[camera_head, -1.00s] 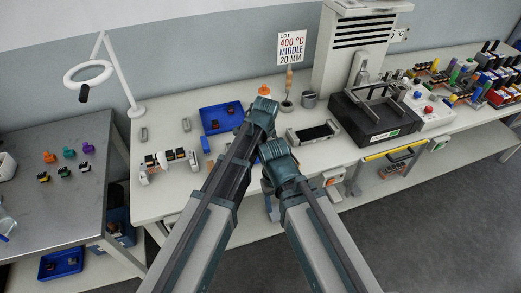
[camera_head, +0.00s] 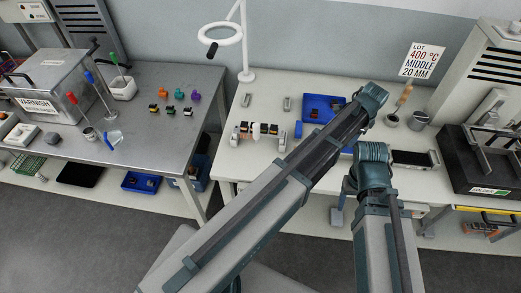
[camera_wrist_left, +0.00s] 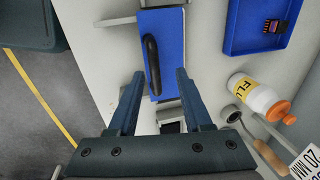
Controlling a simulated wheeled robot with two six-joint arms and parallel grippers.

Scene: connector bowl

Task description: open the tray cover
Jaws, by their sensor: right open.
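A flat blue panel with a black bar handle, which looks like the tray cover (camera_wrist_left: 172,22), lies below my left gripper (camera_wrist_left: 160,74) in the left wrist view. The gripper is open, its two fingers apart on either side of the panel's near end, with nothing held. I cannot tell how far above the panel the tips are. In the head view my arms hide most of this spot and the left fingers. My right gripper (camera_head: 337,216) shows only in small part near the table's front edge; it is open.
A blue tray (camera_head: 318,99) with connectors and a flux bottle (camera_wrist_left: 255,96) stand near the left gripper. A black-topped white frame (camera_head: 415,159) and a dark solder unit (camera_head: 480,170) stand at right. A closed varnish box (camera_head: 62,75) is on the left table.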

